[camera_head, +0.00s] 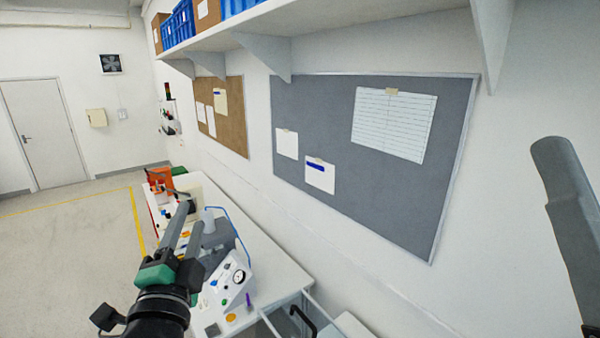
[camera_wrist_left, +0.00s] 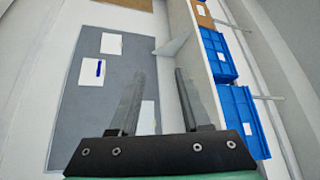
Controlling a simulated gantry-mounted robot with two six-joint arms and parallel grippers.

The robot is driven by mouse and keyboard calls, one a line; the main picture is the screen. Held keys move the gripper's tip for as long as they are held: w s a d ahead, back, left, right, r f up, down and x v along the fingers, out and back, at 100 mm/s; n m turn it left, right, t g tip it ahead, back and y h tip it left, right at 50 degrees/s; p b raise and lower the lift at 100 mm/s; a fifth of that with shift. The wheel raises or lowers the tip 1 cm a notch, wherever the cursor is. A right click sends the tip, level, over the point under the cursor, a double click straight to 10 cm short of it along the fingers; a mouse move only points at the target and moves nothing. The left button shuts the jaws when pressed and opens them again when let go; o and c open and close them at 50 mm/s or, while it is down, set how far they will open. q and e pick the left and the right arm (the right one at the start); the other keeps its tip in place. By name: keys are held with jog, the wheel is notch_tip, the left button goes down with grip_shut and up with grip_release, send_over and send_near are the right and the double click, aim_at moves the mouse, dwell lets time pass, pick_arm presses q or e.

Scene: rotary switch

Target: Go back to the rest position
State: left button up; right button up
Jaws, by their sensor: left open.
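My left gripper (camera_head: 190,212) is raised at the lower left of the head view, in front of the workbench in the picture. Its two grey fingers are apart with nothing between them. In the left wrist view the fingers (camera_wrist_left: 160,75) point toward the wall and shelf. A white control box (camera_head: 226,284) with a round gauge and several small coloured controls stands on the bench, to the right of the gripper. A dark grey finger-like part (camera_head: 572,215) at the right edge looks like part of my right gripper; its jaw state does not show.
A white bench (camera_head: 272,262) runs along the wall. A grey board (camera_head: 330,190) with papers hangs above it. A shelf (camera_head: 330,22) overhead carries blue bins (camera_head: 180,24), large in the left wrist view (camera_wrist_left: 240,120). Open floor (camera_head: 70,245) lies at the left.

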pick_arm(q)
jog(key=s+r+n+t+h, duration=0.4)
jog(key=s+r+n+t, duration=0.3)
jog(key=s+r+n, duration=0.5)
jog(key=s+r, duration=0.5)
jog(key=s, duration=0.4)
jog(key=shift+s+d+r+h, duration=0.2)
jog(key=shift+r+h, duration=0.05)
jog(key=shift+h, duration=0.05)
dwell(0.5)
